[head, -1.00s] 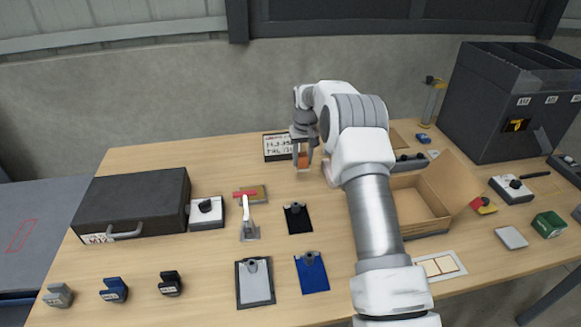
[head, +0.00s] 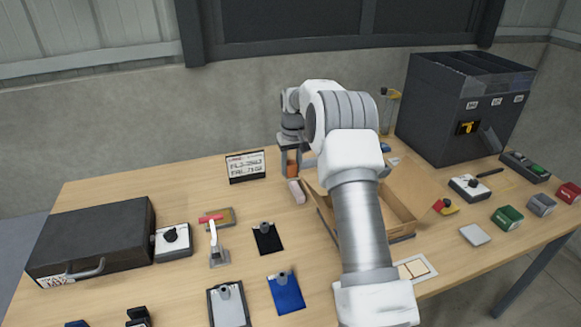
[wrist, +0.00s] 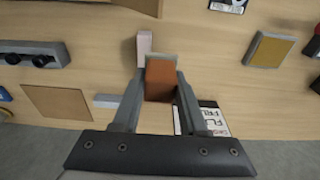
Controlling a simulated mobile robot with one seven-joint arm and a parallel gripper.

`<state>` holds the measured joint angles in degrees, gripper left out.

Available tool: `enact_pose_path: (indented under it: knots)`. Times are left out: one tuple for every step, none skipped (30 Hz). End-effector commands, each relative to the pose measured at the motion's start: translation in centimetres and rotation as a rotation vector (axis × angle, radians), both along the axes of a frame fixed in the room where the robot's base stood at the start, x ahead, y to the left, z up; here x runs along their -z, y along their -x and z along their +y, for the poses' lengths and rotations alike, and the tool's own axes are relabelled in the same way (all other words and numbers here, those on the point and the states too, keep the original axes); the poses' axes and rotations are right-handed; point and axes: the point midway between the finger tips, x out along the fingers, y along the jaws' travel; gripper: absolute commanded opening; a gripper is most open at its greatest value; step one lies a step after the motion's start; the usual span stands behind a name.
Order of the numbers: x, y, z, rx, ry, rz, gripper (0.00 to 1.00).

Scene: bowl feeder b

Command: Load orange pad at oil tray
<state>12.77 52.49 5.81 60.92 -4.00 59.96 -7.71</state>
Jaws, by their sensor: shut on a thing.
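My gripper (head: 291,166) is shut on an orange block (head: 292,169), which I take to be the orange pad. In the wrist view the orange block (wrist: 160,78) sits between the two fingers (wrist: 158,100). It is held near the back of the table, right of a lettered white sign (head: 246,166); its clearance above the table is hard to judge. A shallow tray with a yellow-tan surface (wrist: 270,50) shows at the upper right of the wrist view, and in the head view (head: 224,216) behind a red-handled clamp. I cannot tell whether it is the oil tray.
A pale pink block (head: 296,191) lies just in front of my gripper. An open cardboard box (head: 395,205) stands to the right, partly behind my arm. A black case (head: 95,235) is at the left, and a tall dark bin unit (head: 440,115) at the back right. Table left of the sign is clear.

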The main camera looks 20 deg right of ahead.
Motion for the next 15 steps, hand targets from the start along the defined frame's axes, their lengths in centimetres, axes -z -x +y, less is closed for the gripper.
enact_pose_path:
  knots:
    - [0.0, 0.0, 0.0, 0.000, 0.000, -0.001, 0.00]
    - [0.0, 0.0, 0.0, 0.000, 0.000, -0.001, 0.00]
    - [0.0, 0.0, 0.1, 0.000, 0.000, -0.001, 0.00]
    - [0.0, -0.1, 0.3, -0.001, 0.000, -0.001, 0.00]
    - [0.0, -0.1, 0.6, -0.002, 0.000, 0.000, 0.00]
    - [0.1, -0.2, 1.1, -0.003, -0.001, 0.000, 0.00]
    - [0.1, -0.3, 1.8, -0.004, -0.001, 0.000, 0.00]
    - [0.2, -0.4, 2.5, -0.005, 0.000, 0.000, 0.00]
    - [0.2, -0.5, 3.8, -0.007, -0.001, 0.000, 0.00]
    - [0.3, -0.6, 4.9, -0.008, -0.001, 0.000, 0.00]
    - [0.4, -0.7, 6.1, -0.009, -0.001, 0.001, 0.00]
    - [0.6, -0.8, 7.8, -0.010, -0.001, 0.001, 0.00]
    - [0.7, -0.8, 9.2, -0.010, -0.001, 0.002, 0.00]
    - [0.8, -0.8, 10.5, -0.010, -0.001, 0.003, 0.00]
    - [1.0, -0.8, 12.3, -0.009, 0.000, 0.003, 0.00]
